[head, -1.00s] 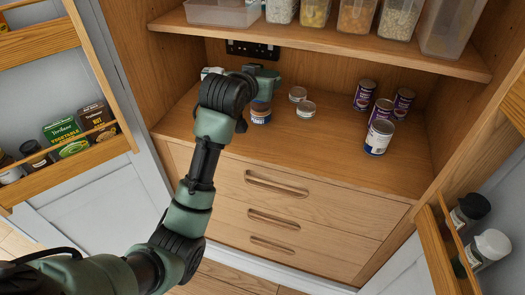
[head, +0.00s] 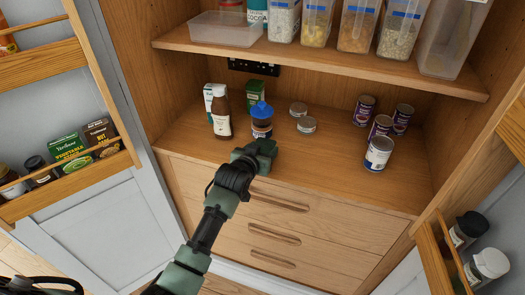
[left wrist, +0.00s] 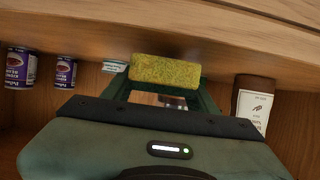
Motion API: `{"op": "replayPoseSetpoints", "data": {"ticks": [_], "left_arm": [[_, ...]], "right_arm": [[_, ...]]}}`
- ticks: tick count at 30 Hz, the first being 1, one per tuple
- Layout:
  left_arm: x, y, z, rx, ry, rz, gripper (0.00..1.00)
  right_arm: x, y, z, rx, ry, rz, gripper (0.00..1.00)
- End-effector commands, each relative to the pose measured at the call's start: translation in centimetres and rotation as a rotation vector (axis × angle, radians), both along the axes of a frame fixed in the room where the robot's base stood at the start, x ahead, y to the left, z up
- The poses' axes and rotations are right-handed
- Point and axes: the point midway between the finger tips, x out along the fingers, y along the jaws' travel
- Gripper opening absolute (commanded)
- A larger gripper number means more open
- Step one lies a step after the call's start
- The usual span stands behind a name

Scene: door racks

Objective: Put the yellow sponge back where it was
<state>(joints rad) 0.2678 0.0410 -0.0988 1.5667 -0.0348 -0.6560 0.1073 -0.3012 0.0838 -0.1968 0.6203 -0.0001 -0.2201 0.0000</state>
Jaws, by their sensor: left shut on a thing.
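The yellow sponge (left wrist: 165,71) shows in the left wrist view, held at the fingertips of my left gripper (left wrist: 164,88). In the head view my left gripper (head: 266,148) is at the front edge of the counter (head: 325,168), in front of the blue-lidded jar. The sponge cannot be made out there. My left gripper is shut on the sponge.
On the counter stand a brown sauce bottle (head: 221,115), a blue-lidded jar (head: 262,118), two small tins (head: 306,125) and several purple cans (head: 380,127). Storage containers (head: 357,25) fill the upper shelf (head: 330,62). The counter's front middle is clear.

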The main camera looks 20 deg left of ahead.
Motion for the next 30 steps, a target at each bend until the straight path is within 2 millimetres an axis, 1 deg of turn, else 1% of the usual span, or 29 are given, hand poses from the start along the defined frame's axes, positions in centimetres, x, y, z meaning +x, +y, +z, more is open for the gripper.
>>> {"op": "replayPoseSetpoints", "data": {"ticks": [3,10,14,15,17,18,26,29,30], "left_arm": [[0.00,0.00,-0.86,0.000,0.000,0.000,0.21],[0.01,0.00,-0.87,0.000,-0.002,0.000,0.21],[0.01,-0.01,-1.23,0.000,-0.002,0.000,0.21],[0.01,-0.01,-1.25,0.000,-0.002,0.000,0.61],[0.02,-0.01,-1.18,0.000,-0.003,0.000,0.77],[0.01,-0.01,-1.19,0.000,-0.002,0.000,0.80],[0.01,-0.01,-1.15,0.000,-0.002,0.000,0.80],[0.02,-0.01,-0.66,0.000,-0.002,0.000,0.80],[-0.29,0.00,-0.78,0.000,-0.001,0.000,0.80]], "right_arm": [[0.00,0.02,0.10,0.000,0.000,0.000,0.36],[0.00,0.13,0.07,0.002,0.000,0.001,0.36],[0.00,0.34,-0.10,0.004,0.000,0.002,0.36],[0.00,0.43,-0.10,0.005,0.000,0.002,0.36],[-0.01,0.56,-0.05,0.007,0.001,0.002,0.36],[-0.01,0.63,-0.06,0.007,0.001,0.002,0.36],[0.01,0.76,-0.04,0.009,0.000,0.003,0.36],[0.02,0.74,0.18,0.009,0.000,0.003,0.36],[0.02,0.74,0.04,0.009,0.000,0.003,0.36]]}}
